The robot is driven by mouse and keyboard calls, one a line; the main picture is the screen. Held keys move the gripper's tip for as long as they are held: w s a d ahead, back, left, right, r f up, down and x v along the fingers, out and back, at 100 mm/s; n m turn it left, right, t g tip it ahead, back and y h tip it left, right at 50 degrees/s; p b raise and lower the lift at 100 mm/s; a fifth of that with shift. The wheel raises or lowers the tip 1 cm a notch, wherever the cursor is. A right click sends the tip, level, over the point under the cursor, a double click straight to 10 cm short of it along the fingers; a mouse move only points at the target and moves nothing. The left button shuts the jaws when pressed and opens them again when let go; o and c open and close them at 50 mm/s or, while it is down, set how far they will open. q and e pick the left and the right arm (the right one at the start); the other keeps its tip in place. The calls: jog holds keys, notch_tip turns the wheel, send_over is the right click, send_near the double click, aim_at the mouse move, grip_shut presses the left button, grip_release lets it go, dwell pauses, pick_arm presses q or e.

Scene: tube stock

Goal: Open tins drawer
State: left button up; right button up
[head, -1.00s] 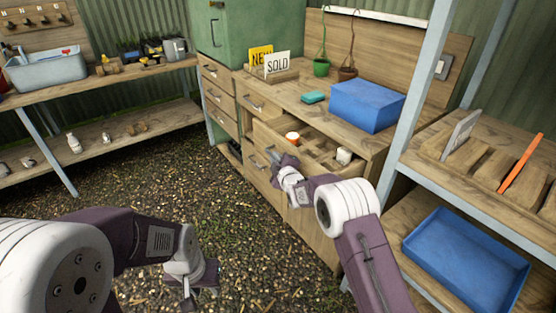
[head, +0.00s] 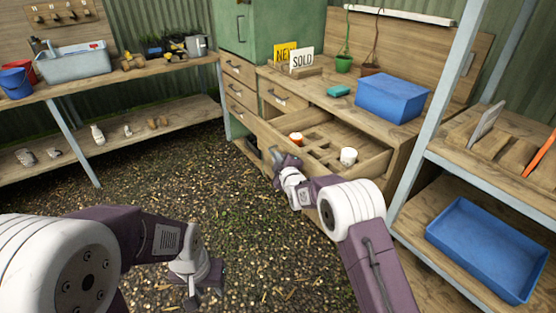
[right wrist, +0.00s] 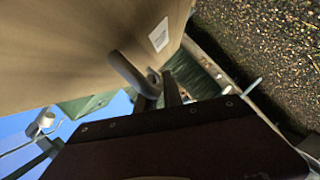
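The open drawer (head: 372,163) juts out from under the wooden workbench. It has divided compartments, with an orange-and-white tin (head: 296,139) at the left and a white tin (head: 348,156) at the right. My right gripper (head: 276,156) is at the drawer's front. In the right wrist view, a grey bar handle (right wrist: 132,75) on the wooden front lies at the fingers (right wrist: 160,92), which appear closed around it. A small white label (right wrist: 159,35) is on that front. My left gripper (head: 204,284) hangs empty above the gravel, its finger gap unclear.
A blue box (head: 391,98) and a teal block (head: 339,91) stand on the bench top. A shelf with a blue tray (head: 485,245) is close at the right. Gravel floor (head: 180,170) at the left is clear.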

jog(key=o, duration=0.4)
jog(key=shift+s, duration=0.1)
jog(key=p+v, duration=0.1)
jog(key=v, duration=0.8)
